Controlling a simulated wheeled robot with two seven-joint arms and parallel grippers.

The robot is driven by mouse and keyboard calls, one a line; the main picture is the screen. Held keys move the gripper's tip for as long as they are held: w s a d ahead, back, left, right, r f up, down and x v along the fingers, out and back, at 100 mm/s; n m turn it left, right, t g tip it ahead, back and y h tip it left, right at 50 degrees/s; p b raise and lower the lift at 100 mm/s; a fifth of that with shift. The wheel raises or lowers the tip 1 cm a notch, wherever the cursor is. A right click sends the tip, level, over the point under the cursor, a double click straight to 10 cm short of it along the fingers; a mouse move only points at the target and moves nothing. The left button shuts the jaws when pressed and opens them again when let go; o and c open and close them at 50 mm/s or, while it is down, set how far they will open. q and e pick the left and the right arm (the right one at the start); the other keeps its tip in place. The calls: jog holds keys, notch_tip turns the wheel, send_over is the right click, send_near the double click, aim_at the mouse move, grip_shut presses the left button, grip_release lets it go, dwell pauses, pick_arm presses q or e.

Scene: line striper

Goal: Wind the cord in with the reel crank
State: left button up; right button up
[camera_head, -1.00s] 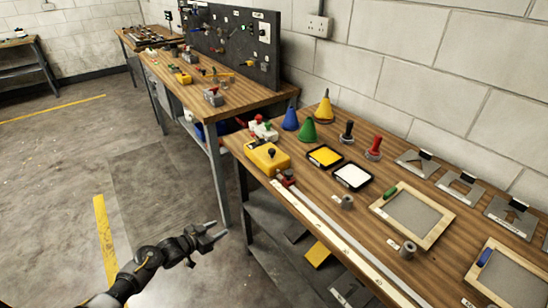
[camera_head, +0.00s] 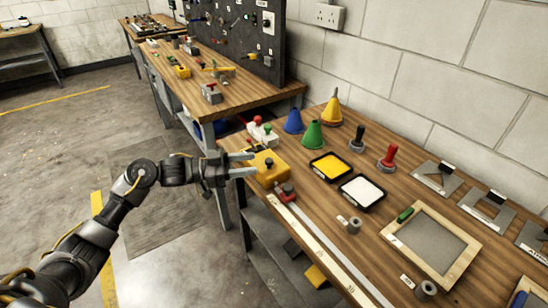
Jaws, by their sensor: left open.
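A yellow box-shaped reel (camera_head: 271,177) sits at the near left corner of the wooden workbench. A small dark knob, which looks like its crank, shows on its top (camera_head: 269,162). My left gripper (camera_head: 251,164) comes in from the left with its fingers apart and empty. Its fingertips are at the left side of the reel, overlapping its edge in the view; I cannot tell whether they touch. The fingers hide part of the reel's left side. I cannot make out the cord clearly. My right gripper is out of view.
A red-and-grey clamp (camera_head: 286,192) stands close to the reel, by a long pale strip (camera_head: 318,239) along the front edge. Blue (camera_head: 293,121), green (camera_head: 313,135) and yellow (camera_head: 331,112) cones stand behind. Yellow (camera_head: 330,167) and white (camera_head: 362,192) trays lie to the right.

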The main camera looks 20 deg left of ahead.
aim_at(272, 160)
pick_arm(q)
jog(key=w+d, duration=0.3)
jog(key=shift+w+d+f+p, duration=0.2)
jog(key=shift+f+p, duration=0.15)
jog(key=shift+p+x, duration=0.3)
jog(key=shift+x, duration=0.8)
jog(key=shift+s+d+r, duration=0.1)
jog(key=shift+d+r, duration=0.05)
jog(key=shift+d, duration=0.6)
jog(key=shift+w+d, duration=0.15)
jog(key=shift+w, duration=0.25)
jog(key=c, duration=0.5)
grip_shut()
jog(key=n+t+p, duration=0.1)
jog(key=p, duration=0.1)
jog(key=shift+d+r+y+p, duration=0.1)
jog(key=shift+y+p, duration=0.2)
jog(key=shift+y, duration=0.1)
jog(key=shift+n+t+p, duration=0.4)
jog(key=shift+t+p, duration=0.05)
jog(key=shift+t, duration=0.15)
jog(key=shift+w+f+y, duration=0.1)
jog(key=shift+f+y, duration=0.15)
jog(key=shift+y, duration=0.05)
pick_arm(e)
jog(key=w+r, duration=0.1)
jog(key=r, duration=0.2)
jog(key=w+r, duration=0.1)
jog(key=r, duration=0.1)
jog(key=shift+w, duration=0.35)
